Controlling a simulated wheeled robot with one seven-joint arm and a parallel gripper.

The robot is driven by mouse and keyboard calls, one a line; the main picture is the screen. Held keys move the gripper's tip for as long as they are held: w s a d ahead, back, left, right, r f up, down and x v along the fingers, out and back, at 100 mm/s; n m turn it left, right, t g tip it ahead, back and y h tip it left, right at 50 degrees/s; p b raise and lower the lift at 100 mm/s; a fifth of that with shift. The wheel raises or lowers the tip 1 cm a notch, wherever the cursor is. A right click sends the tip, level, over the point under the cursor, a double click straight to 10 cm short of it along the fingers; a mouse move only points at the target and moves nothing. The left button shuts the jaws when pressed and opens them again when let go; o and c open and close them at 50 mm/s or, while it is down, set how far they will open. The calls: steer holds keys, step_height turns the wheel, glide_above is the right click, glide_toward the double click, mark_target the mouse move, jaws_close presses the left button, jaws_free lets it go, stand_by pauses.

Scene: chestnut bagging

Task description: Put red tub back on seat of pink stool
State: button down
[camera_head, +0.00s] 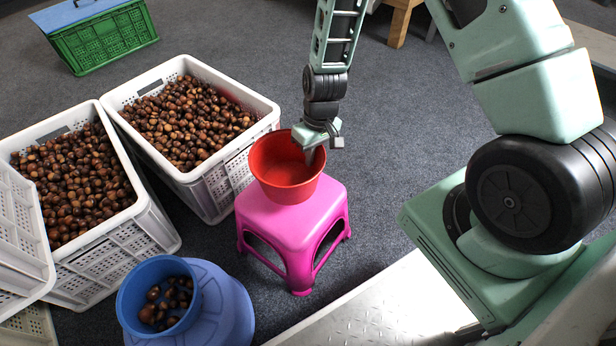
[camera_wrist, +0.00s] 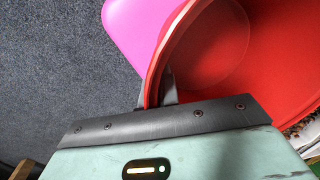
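The red tub (camera_head: 274,180) is upright and empty over the back part of the pink stool's seat (camera_head: 297,226). Its base overlaps the seat in the picture; I cannot tell whether it rests there or hangs just above. My gripper (camera_head: 310,155) is at the tub's right rim, pointing down. In the wrist view, the fingers (camera_wrist: 161,90) straddle the wall of the tub (camera_wrist: 205,60) and look shut on it, one finger showing inside. The pink seat (camera_wrist: 135,22) shows beyond the tub. The finger contact is partly hidden by the gripper body.
White crates of chestnuts (camera_head: 215,190) (camera_head: 120,245) stand left of the stool. A blue tub with chestnuts (camera_head: 128,300) sits on a blue stool (camera_head: 232,310) in front. A green crate (camera_head: 115,38) is at the back left. Grey floor (camera_head: 400,130) is clear right of the stool.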

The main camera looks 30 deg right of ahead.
mark_target(312, 169)
steer(key=shift+f+b, duration=0.95)
steer(key=shift+f, duration=1.7)
steer(key=shift+f, duration=0.1)
steer(key=c, duration=1.6)
jaws_free()
steer(key=shift+c, duration=0.2)
step_height(312, 169, up, 12)
steer(key=d+p, duration=0.1)
steer(key=p, duration=0.5)
steer(key=s+a+r+n, duration=0.2)
steer(key=a+r, duration=0.4)
steer(key=r, duration=0.1)
steer(key=s+a+r+n, duration=0.2)
steer(key=s+a+r, duration=0.2)
steer(key=s+r, duration=0.3)
steer(key=s+a+r+n+h, duration=0.1)
steer(key=s+a+r, duration=0.3)
steer(key=s+r, duration=0.4)
steer(key=s+n, duration=0.1)
steer(key=s, duration=0.3)
steer(key=shift+a+r, duration=0.2)
steer(key=shift+r, duration=0.05)
